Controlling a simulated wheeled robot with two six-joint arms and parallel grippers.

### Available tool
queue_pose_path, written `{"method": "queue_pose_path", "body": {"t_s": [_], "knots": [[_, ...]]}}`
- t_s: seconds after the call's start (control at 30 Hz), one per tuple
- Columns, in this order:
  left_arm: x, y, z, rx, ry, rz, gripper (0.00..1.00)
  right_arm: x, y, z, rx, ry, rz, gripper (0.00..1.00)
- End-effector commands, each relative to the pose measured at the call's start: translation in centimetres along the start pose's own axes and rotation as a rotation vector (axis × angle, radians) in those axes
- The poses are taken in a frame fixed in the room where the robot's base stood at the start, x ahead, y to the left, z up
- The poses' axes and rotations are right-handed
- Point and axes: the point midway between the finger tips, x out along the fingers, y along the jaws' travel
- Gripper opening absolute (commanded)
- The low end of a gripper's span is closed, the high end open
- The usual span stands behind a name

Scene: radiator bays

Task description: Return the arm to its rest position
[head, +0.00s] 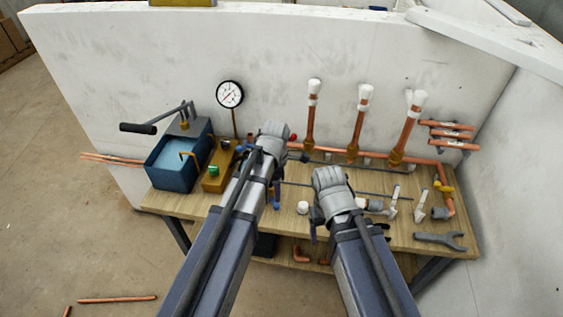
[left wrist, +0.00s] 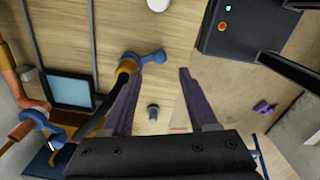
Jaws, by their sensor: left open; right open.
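My left gripper (head: 276,198) is over the middle of the wooden workbench (head: 185,203) in the head view, mostly hidden by its own wrist. In the left wrist view its two purple fingers (left wrist: 158,85) are spread with nothing held between them. A small grey cylinder (left wrist: 153,112) shows in the gap, apart from the fingers. A blue-handled part (left wrist: 145,57) lies close to the left finger; I cannot tell if they touch. My right gripper (head: 315,222) is over the bench to the right, its fingers largely hidden behind the wrist. No held object shows there.
A blue tank with a pump lever (head: 172,165) and a pressure gauge (head: 230,94) stand at left. Copper risers with white caps (head: 313,88) stand along the white wall. A wrench (head: 440,240) lies at the bench's right. A dark box with lights (left wrist: 240,30) shows in the wrist view.

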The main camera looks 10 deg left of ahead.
Motion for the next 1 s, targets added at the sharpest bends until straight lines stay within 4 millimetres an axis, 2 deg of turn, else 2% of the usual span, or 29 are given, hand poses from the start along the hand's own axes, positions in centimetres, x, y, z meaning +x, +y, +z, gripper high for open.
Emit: {"method": "queue_pose_path", "body": {"t_s": [0.2,0.33,0.8,1.0], "knots": [[0.0,-0.3,0.0,0.024,0.001,0.0,0.59,0.0,0.0,0.0,0.0,0.0,0.0,0.8],[0.0,-1.8,0.2,0.201,0.01,-0.003,0.59,0.0,0.0,0.0,0.0,0.0,0.0,0.8],[-0.1,-11.3,0.8,1.515,0.062,-0.062,0.59,0.0,0.0,0.0,0.0,0.0,0.0,0.8],[-0.1,-13.9,0.6,1.934,0.069,-0.098,0.59,0.0,0.0,0.0,0.0,0.0,0.0,0.8]]}}
